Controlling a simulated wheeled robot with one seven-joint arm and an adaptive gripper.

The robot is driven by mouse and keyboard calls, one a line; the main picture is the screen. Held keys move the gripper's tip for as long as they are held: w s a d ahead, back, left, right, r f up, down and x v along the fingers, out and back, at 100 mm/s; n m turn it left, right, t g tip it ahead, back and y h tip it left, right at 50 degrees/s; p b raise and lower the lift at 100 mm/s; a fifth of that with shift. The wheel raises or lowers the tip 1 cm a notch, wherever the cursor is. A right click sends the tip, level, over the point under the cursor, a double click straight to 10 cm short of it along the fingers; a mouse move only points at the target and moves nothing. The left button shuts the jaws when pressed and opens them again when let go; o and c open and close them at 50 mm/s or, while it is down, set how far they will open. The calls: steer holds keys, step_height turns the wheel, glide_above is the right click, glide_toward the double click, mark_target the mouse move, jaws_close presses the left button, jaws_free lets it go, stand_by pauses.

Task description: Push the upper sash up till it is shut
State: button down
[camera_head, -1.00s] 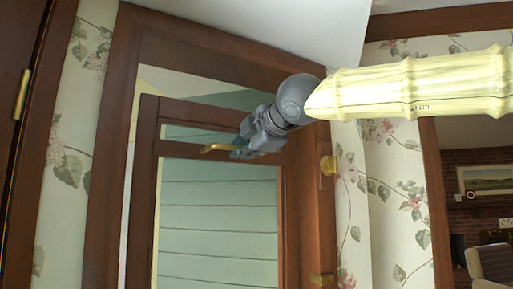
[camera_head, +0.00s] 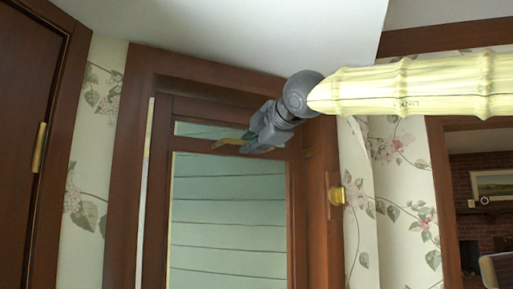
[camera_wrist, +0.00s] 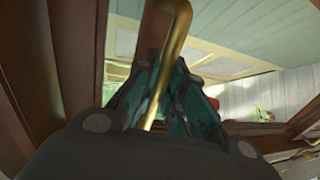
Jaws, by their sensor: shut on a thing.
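The wooden window sash (camera_head: 192,108) stands inside a dark wooden frame (camera_head: 128,105). Its top rail lies close under the head of the frame, with no clear gap showing there. A brass bar handle (camera_head: 226,143) crosses the sash at a horizontal rail, between a narrow strip of pane and the tall pane below. My gripper (camera_head: 250,143) is shut on this handle, coming from the right. In the wrist view the brass handle (camera_wrist: 172,45) runs between the teal fingers of my gripper (camera_wrist: 160,88). The fingers hide part of the handle.
Brass hardware (camera_head: 337,195) sits on the frame's right jamb. A brown door (camera_head: 32,110) with a brass hinge stands at the left. The white ceiling (camera_head: 250,35) is close above. Floral wallpaper (camera_head: 400,190) and an opening to a brick-walled room lie at the right.

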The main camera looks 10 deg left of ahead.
steer(key=shift+s+r, duration=0.15)
steer(key=shift+r, duration=0.3)
steer(key=c, duration=1.6)
jaws_free()
steer(key=shift+o, duration=0.6)
steer(key=shift+a, duration=0.15)
steer(key=shift+f, duration=0.1)
steer(key=shift+d, duration=0.2)
steer(key=v, duration=1.2)
steer(key=shift+a+f, duration=0.1)
